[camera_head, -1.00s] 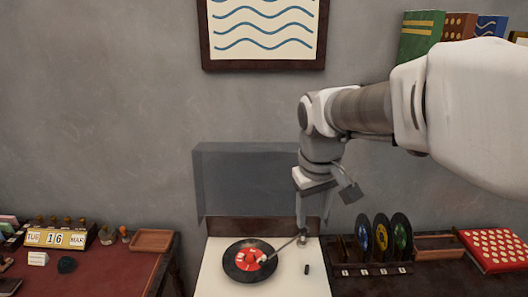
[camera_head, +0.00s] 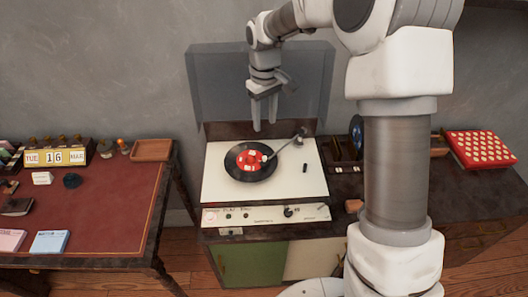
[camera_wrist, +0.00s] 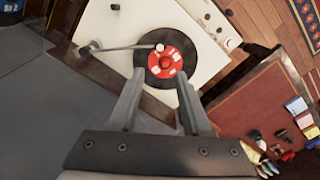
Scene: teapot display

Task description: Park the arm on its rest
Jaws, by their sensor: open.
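The record player (camera_head: 222,192) has a cream deck with a black record (camera_head: 235,170) with a red label. Its thin tonearm (camera_head: 284,147) runs from a pivot (camera_head: 300,136) at the back right, and its pale head lies over the label's edge. The tonearm (camera_wrist: 125,47) crosses the wrist view. I cannot tell whether its tip touches the record. A small dark piece (camera_head: 305,168) stands on the deck's right side; I cannot tell if it is the rest. My gripper (camera_head: 264,127) is open and empty, fingers down, above the back of the deck. Its fingers also show in the wrist view (camera_wrist: 160,73).
A clear raised lid (camera_head: 215,85) stands behind the deck. A red-topped desk (camera_head: 110,210) with a calendar (camera_head: 55,157) and a tray (camera_head: 151,150) is at left. A record rack (camera_head: 345,165) at right is partly hidden by my arm. A red dotted box (camera_head: 480,149) lies farther right.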

